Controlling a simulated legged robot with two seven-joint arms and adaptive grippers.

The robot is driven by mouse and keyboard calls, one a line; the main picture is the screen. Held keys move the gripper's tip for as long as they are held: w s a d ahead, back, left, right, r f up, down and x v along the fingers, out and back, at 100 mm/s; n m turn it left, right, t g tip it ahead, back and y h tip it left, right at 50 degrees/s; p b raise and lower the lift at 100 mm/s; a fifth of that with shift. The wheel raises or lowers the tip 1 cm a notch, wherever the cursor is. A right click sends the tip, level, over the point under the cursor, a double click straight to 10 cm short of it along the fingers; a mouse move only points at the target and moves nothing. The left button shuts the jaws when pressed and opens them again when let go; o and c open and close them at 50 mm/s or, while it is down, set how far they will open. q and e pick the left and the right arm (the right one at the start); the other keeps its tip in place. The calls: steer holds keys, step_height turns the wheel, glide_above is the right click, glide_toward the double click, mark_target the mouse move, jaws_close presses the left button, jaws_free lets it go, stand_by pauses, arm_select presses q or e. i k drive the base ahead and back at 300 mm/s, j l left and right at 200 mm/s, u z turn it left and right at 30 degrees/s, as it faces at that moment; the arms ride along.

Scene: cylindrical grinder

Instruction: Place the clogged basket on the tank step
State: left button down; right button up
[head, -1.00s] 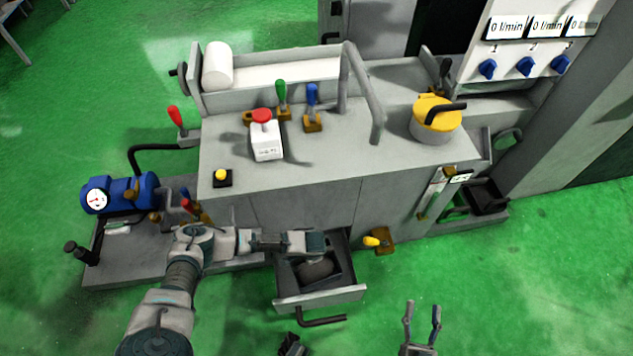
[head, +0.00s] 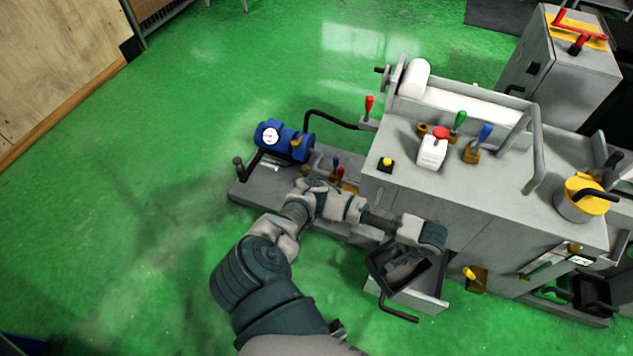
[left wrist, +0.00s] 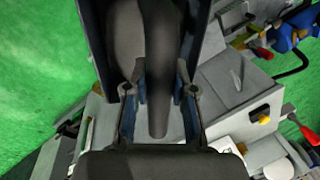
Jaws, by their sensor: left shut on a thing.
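The clogged basket (head: 379,275) is a dark open box with a grey mass inside. It is tilted and appears raised above the open drawer (head: 428,304) at the machine's front. My left gripper (head: 405,262) is over the basket and shut on it. In the left wrist view the gripper's fingers (left wrist: 159,92) close around the basket's dark handle (left wrist: 160,60). The low grey tank step (head: 250,188) lies left of the machine, beneath the blue pump. My left forearm hides part of the step's front. My right gripper is not in view.
The blue pump (head: 283,138) with a gauge, a black post (head: 239,168) and small levers (head: 338,172) stand on the step. A black hose arches behind the pump. A yellow-handled valve (head: 475,278) sits right of the drawer. Green floor at left is clear.

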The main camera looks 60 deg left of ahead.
mark_target(276, 191)
steer(key=j+u, duration=0.2)
steer(key=j, duration=0.6)
steer(key=j+u, duration=0.2)
steer(key=j, duration=0.6)
steer(key=j+u, duration=0.2)
steer(key=j, duration=0.6)
steer(key=i, duration=0.05)
